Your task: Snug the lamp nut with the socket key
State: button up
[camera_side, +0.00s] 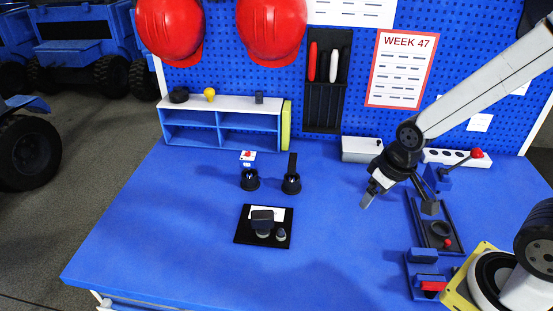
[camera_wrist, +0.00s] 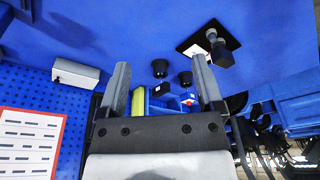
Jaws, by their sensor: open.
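My gripper (camera_side: 368,200) hangs open and empty above the right half of the blue bench. In the wrist view its two fingers (camera_wrist: 161,62) stand wide apart with nothing between them. A black pad (camera_side: 244,236) lies on the bench to its left. On it stand a dark block-topped piece (camera_side: 262,218) and a small dark knob-like piece (camera_side: 281,234). Behind the pad are two black cups, a left one (camera_side: 250,181) and a right one (camera_side: 291,185) with a dark upright bar. I cannot tell which piece is the lamp nut or the socket key.
A low blue-and-white shelf (camera_side: 220,120) stands at the back left. A white box (camera_side: 361,150) stands at the back. A black tray (camera_side: 420,212) and fixture with a red-knobbed lever (camera_side: 476,153) are at the right. The bench's front left is clear.

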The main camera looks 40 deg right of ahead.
jog(key=shift+c, duration=1.2)
jog(key=m+g, duration=0.2)
jog(key=m, duration=0.6)
send_over(293, 159)
jog(key=s, duration=0.1)
jog(key=f, duration=0.3)
jog(key=shift+s+a+f, duration=0.1)
jog(key=shift+a+f, duration=0.1)
jog(key=shift+w+d+f+m+g, duration=0.15)
jog(key=shift+w+f+m+g, duration=0.15)
jog(key=shift+w+m, duration=0.3)
jog(key=shift+f, duration=0.1)
jog(key=shift+f, duration=4.4)
